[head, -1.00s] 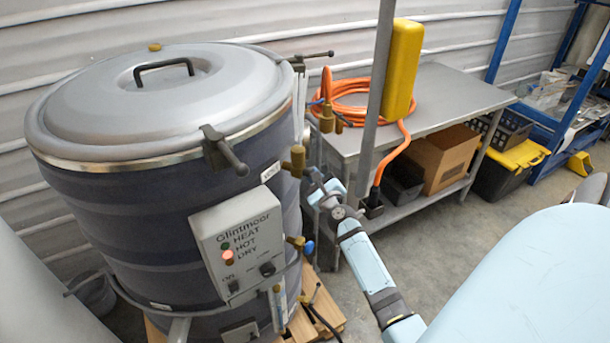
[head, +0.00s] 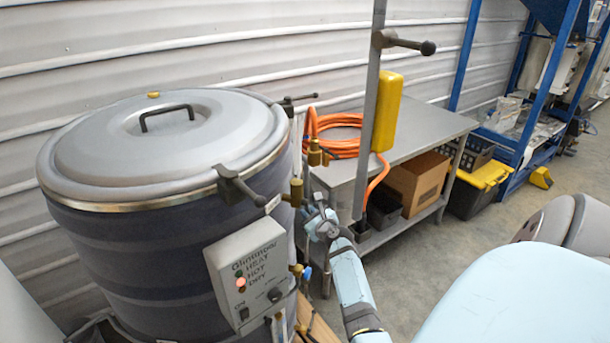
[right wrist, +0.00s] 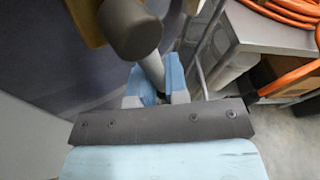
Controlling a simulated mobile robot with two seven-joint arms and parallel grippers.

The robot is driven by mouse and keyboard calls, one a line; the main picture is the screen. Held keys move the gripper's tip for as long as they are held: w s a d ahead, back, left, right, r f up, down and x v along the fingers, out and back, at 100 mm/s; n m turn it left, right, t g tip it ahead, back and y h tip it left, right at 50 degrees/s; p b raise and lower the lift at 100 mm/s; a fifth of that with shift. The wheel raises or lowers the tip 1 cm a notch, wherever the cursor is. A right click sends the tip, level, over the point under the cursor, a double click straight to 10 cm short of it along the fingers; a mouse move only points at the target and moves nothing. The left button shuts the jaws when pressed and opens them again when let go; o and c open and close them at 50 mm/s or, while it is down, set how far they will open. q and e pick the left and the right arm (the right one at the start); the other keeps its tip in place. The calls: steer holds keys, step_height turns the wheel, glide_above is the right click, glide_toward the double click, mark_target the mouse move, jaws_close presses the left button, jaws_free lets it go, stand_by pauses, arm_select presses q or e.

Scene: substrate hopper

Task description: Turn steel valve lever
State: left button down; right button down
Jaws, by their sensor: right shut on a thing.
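The vessel is a dark round drum (head: 130,250) with a grey lid (head: 150,130). Brass valve fittings (head: 297,190) stand at its right side. My right gripper (head: 312,212) is beside them, below the lid clamp. In the right wrist view its pale blue fingers (right wrist: 156,82) are shut on a light steel rod, which looks like the valve lever (right wrist: 152,68). A dark rounded knob (right wrist: 130,28) near the camera hides part of the rod. How far the lever is turned cannot be told. My left gripper is not in view.
A dark lid clamp handle (head: 238,187) sticks out above. A grey post (head: 368,120) with a yellow box (head: 386,112) stands right of the drum. Behind is a metal table (head: 425,128) with an orange hose (head: 330,130).

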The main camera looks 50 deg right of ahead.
steer(key=shift+s+a+f+m+g+y, duration=0.1)
steer(key=shift+s+a+m+g+y, duration=0.1)
steer(key=shift+a+m+g+y, duration=0.35)
steer(key=shift+s+a+f+m+g+y, duration=0.1)
steer(key=shift+s+a+m+g+y, duration=0.1)
steer(key=shift+a+m+g+y, duration=0.4)
steer(key=c, duration=1.1)
jaws_free()
steer(key=shift+c, duration=0.2)
steer(key=shift+s, duration=0.1)
